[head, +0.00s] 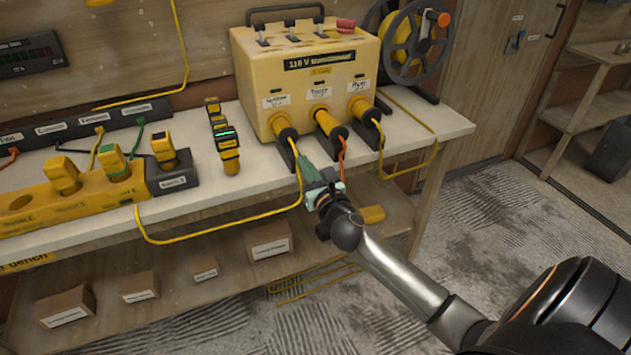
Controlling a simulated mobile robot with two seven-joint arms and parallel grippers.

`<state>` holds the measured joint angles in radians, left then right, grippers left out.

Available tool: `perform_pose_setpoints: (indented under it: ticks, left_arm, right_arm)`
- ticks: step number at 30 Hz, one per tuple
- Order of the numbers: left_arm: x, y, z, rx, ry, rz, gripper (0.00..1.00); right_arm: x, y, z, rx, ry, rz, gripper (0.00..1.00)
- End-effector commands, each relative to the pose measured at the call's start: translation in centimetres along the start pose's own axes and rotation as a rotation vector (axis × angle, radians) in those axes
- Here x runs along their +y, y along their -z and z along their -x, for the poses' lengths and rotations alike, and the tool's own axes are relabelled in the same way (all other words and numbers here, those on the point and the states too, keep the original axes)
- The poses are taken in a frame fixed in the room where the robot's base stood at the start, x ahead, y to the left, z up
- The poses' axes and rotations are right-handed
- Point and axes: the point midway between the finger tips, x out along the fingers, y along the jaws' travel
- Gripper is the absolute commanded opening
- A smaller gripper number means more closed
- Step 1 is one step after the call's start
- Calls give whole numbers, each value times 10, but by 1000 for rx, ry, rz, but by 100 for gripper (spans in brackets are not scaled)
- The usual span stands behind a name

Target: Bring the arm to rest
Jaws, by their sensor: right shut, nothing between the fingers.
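My right arm comes in from the lower right, reaching toward the bench. My right gripper (312,178) is shut and empty. It is at the front edge of the bench (215,203), just below and in front of the yellow transformer box (305,75). Its fingers are close to the cables hanging from the box's front plugs (330,124); I cannot tell whether they touch. My left gripper is not in view.
A yellow handheld device (228,150) lies mid-bench. A yellow cable (215,236) loops over the front edge. Small boxes (270,243) sit on the lower shelf.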

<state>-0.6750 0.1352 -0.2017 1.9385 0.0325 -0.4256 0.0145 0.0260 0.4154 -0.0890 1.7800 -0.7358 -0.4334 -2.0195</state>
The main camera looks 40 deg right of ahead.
Motion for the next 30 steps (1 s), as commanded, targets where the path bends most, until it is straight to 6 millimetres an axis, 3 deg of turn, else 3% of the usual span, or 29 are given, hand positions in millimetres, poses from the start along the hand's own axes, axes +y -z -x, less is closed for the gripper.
perform_pose_setpoints:
  ticks: [3,9,22,26,30]
  left_arm:
    - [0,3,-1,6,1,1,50]
    - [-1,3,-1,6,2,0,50]
    - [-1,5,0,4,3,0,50]
    - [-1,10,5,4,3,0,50]
    - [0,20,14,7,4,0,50]
  right_arm:
    - [0,1,24,2,-1,0,0]
    - [0,1,49,1,1,-1,0]
    - [2,5,60,17,-3,-44,0]
    - [11,29,74,104,-12,-276,0]
    - [30,74,107,271,21,-740,0]
